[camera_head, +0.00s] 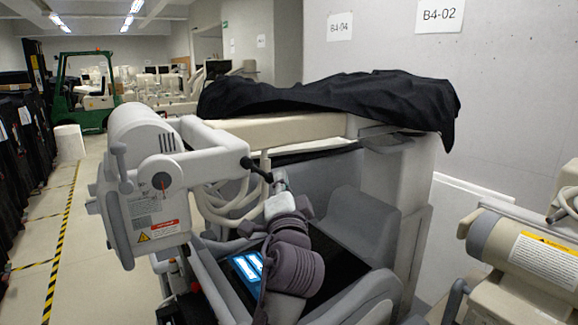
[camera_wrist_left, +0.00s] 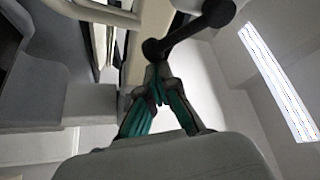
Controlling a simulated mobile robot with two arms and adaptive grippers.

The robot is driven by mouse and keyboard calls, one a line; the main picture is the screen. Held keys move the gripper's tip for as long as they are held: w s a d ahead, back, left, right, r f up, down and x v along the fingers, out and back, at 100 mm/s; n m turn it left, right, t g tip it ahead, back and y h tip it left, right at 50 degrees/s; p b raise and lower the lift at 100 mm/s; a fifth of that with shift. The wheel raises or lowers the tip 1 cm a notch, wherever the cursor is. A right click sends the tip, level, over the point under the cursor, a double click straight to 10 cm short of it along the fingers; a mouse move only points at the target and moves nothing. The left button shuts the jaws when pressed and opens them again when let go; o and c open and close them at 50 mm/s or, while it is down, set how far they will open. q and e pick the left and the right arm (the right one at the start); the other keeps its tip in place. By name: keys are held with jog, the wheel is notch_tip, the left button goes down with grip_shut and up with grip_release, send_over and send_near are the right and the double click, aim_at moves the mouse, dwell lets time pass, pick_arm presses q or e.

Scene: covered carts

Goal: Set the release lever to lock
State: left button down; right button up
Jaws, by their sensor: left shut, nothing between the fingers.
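A black lever (camera_head: 257,170) with rounded ends sticks out from the right end of the pale grey unit (camera_head: 150,200) on the covered cart. I take it to be the release lever; no lock marking is readable. It also shows in the left wrist view (camera_wrist_left: 188,30), slanting from a large round hub down to a small knob. My left gripper (camera_head: 277,175) is shut and empty, close to the lever's lower end. In the left wrist view its teal-lined fingers (camera_wrist_left: 158,75) meet just below the knob; I cannot tell whether they touch it. My right gripper is not in view.
A black cover (camera_head: 330,100) drapes over the cart top. A lit screen (camera_head: 246,268) lies below my left arm. Another machine (camera_head: 530,255) stands at the right. The floor aisle (camera_head: 75,220) with striped tape is open at the left; a green forklift (camera_head: 88,90) stands behind.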

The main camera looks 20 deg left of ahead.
pick_arm(q)
jog(key=shift+s+a+f, duration=0.7)
jog(key=shift+a+f, duration=0.15)
jog(key=shift+s+a+f, duration=0.65)
jog(key=shift+a+f, duration=0.15)
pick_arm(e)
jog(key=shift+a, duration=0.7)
pick_arm(q)
jog(key=shift+f, duration=0.1)
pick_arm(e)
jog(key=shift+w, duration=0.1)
pick_arm(q)
jog(key=shift+w, duration=0.1)
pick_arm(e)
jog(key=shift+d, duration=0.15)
